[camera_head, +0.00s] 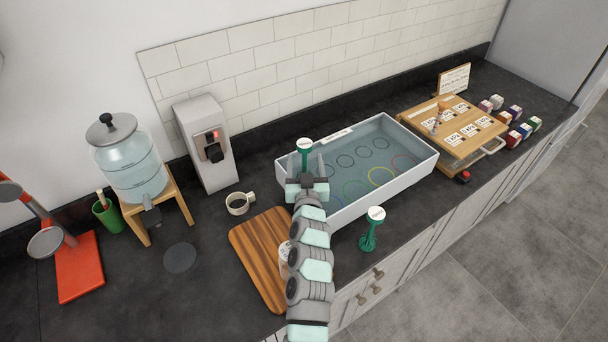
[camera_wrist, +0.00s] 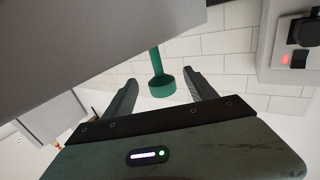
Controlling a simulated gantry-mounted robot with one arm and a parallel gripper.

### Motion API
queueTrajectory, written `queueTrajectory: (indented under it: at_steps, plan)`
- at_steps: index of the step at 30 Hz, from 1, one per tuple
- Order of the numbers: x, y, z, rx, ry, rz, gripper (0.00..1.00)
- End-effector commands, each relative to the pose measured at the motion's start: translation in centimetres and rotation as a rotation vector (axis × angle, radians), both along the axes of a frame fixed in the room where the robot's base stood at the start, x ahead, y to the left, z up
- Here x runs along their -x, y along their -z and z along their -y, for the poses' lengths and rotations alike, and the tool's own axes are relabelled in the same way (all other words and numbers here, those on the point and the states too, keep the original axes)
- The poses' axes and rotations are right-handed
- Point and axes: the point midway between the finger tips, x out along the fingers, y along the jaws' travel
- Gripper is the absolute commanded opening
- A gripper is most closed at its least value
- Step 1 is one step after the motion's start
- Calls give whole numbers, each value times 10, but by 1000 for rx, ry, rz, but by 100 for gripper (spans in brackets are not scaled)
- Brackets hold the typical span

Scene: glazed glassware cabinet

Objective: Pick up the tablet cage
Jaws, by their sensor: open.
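Two similar green stemmed pieces with round white labelled tops are in the head view. Either could be the tablet cage; the labels are too small to read. One green piece (camera_head: 304,147) is at the left end of the grey tray, just beyond my gripper (camera_head: 307,168). The other green piece (camera_head: 369,240) stands upright on the counter in front of the tray. My gripper is open. In the wrist view, a green piece (camera_wrist: 162,85) with a stem and round end shows between and beyond the fingers (camera_wrist: 162,88). I see no contact with it.
The water-filled tray (camera_head: 431,161) has coloured rings on its bottom. A wooden board (camera_head: 257,250) lies under my arm, with a cup (camera_head: 239,204) behind it. A grey dispenser (camera_head: 205,140) stands left of the tray. A wooden box (camera_head: 455,160) is to the right.

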Motion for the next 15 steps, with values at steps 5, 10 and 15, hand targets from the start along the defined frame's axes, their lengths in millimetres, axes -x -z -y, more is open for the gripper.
queueTrajectory:
  at_steps: [5, 10, 15]
  plan:
    - [-21, 0, -2, 1, -2, -1, 65]
    - [-39, -1, -2, 1, 0, 4, 65]
    - [-46, 0, -2, 1, 1, 1, 65]
